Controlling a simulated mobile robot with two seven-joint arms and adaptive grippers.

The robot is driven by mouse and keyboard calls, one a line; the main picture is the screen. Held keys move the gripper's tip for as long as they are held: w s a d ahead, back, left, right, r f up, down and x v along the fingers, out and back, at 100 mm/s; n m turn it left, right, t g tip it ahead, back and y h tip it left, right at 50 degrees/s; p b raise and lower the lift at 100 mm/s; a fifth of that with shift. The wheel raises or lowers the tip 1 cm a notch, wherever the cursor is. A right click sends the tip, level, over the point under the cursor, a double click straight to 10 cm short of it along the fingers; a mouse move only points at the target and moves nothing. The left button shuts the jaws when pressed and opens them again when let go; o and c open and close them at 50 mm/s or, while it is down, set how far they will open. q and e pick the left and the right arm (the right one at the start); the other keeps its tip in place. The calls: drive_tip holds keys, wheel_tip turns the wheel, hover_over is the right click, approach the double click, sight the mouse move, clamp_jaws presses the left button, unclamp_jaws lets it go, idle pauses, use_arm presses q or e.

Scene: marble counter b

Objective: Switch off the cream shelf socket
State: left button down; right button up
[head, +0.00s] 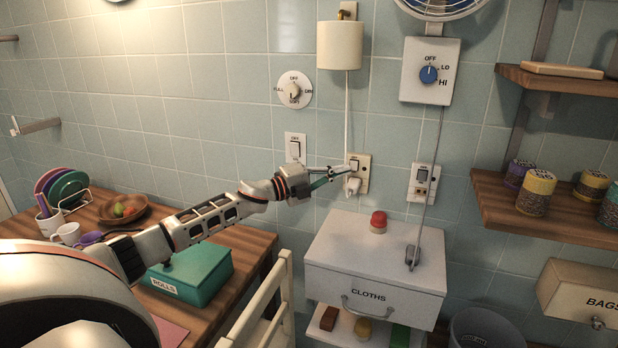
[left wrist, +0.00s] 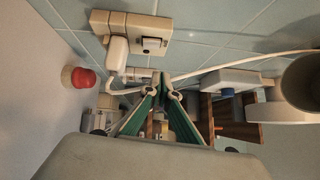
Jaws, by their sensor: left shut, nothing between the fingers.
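The cream socket (head: 363,181) is on the tiled wall, with a rocker switch (head: 354,165) at its upper part and a white plug (head: 352,187) in its lower part. In the left wrist view the socket (left wrist: 176,28) shows at the top, with its switch (left wrist: 154,43) and the plug (left wrist: 117,53). My left gripper (head: 344,171) is shut and empty, its tips just left of the switch in the head view. In the left wrist view its tips (left wrist: 163,77) are below the socket in the picture. I cannot tell whether they touch it. My right gripper is not in view.
A white light switch (head: 296,148) is left of the socket, and another socket (head: 423,183) is to its right. A white drawer unit (head: 375,260) with a red button (head: 378,222) stands below. A cord runs up to a cream lamp (head: 340,45).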

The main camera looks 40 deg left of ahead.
use_arm(q)
drive_tip(key=b+v, duration=0.1)
drive_tip(key=v, duration=0.8)
drive_tip(key=shift+a+r+b, duration=0.25)
drive_tip(key=shift+r+b, duration=0.05)
drive_tip(key=shift+r, duration=0.35)
drive_tip(key=shift+f, duration=0.1)
